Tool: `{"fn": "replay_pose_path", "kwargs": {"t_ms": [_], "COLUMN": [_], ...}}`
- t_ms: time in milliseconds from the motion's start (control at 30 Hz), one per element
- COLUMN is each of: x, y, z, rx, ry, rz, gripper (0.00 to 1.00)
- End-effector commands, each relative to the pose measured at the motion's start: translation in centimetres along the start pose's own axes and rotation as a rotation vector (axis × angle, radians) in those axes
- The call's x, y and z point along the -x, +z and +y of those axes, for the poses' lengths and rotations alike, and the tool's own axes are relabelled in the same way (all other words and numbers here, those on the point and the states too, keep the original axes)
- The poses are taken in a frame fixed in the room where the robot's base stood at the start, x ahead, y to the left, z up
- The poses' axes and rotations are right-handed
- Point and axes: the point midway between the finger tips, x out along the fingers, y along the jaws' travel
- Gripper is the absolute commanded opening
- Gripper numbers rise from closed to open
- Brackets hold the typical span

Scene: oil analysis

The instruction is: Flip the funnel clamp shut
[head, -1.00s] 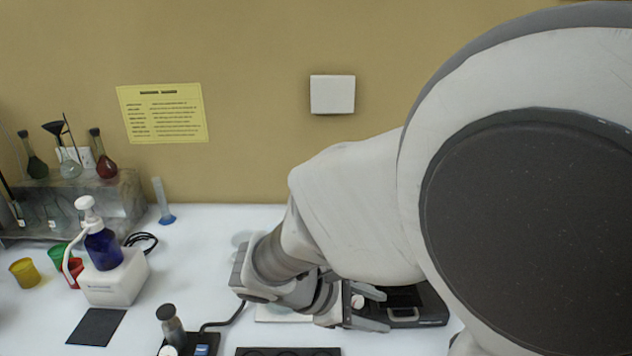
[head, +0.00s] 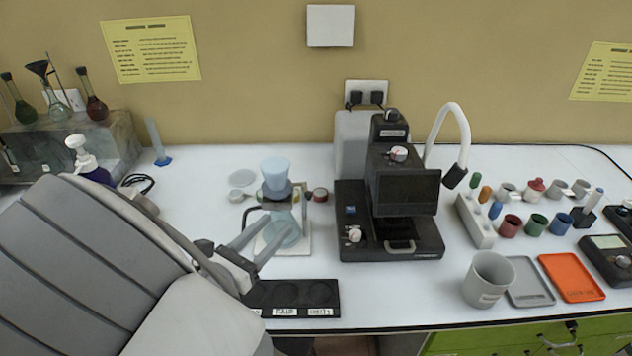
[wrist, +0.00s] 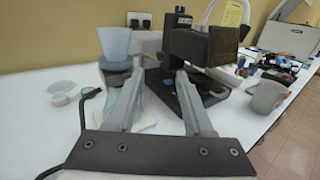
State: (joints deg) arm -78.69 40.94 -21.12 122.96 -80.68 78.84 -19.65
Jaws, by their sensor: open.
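The funnel (head: 275,172) is a pale blue cup on a dark collar, above a clear blue-green flask (head: 285,232) on a white base. In the wrist view the funnel (wrist: 115,45) is at upper left, outside the left finger. A black bent lever, apparently the clamp (head: 248,213), sticks out left of the collar; in the wrist view a black arm (wrist: 90,94) shows left of the left finger. Whether it touches the collar is unclear. My gripper (head: 268,238) is open and empty, its fingers pointing towards the flask and partly covering its base in the head view.
A black instrument (head: 395,195) stands right of the funnel stand. A black tray with round wells (head: 330,298) lies in front. Shallow clear dishes (head: 242,178) lie left. A grey beaker (head: 488,278) stands farther right.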

Motion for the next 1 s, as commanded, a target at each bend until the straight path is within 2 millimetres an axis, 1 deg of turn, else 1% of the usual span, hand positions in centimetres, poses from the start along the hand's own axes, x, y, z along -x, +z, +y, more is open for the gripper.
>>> {"fn": "replay_pose_path", "kwargs": {"t_ms": [400, 600, 700, 800, 1000], "x": [-9.0, -12.9, -14.3, -15.3, -15.9], "y": [0.0, -0.1, 0.0, 0.0, 0.0], "z": [-0.2, -0.2, -0.2, -0.1, -0.1], "rx": [0.001, 0.000, 0.000, 0.000, 0.000], "ry": [-0.006, -0.006, -0.005, -0.004, -0.003], "rz": [0.000, 0.001, 0.001, 0.001, 0.002], "gripper": [0.52, 0.52, 0.52, 0.52, 0.52]}}
